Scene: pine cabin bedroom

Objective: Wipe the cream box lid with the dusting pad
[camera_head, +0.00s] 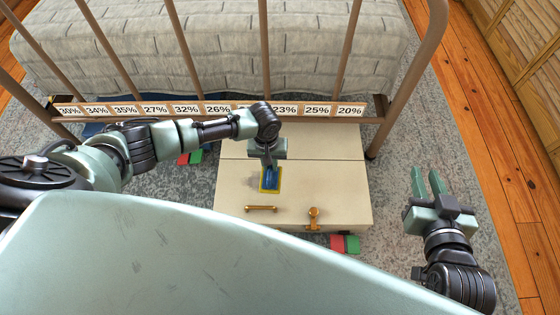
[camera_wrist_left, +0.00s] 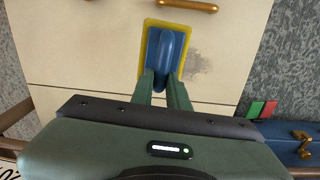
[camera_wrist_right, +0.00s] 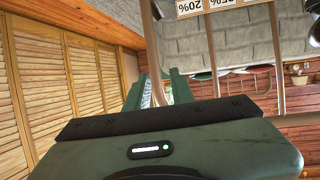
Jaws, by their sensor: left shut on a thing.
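The cream box (camera_head: 335,190) lies on the rug in front of the bed, its lid facing up. My left gripper (camera_head: 270,168) is shut on the blue handle of the dusting pad (camera_head: 264,187), which has a yellow edge. The pad is flat against or just above the lid; contact is hard to tell. In the left wrist view the pad (camera_wrist_left: 150,30) sits beside a grey smudge (camera_wrist_left: 200,65) on the cream lid (camera_wrist_left: 100,55). My right gripper (camera_head: 428,183) is open and empty, right of the box; its fingers also show in the right wrist view (camera_wrist_right: 157,90).
A brass handle (camera_head: 261,208) and a brass latch (camera_head: 313,217) are at the box's near side. Red-and-green blocks lie by its near edge (camera_head: 345,244) and left side (camera_head: 190,158). The bed's metal rail (camera_head: 210,108) with percentage labels crosses behind. Rug right of the box is clear.

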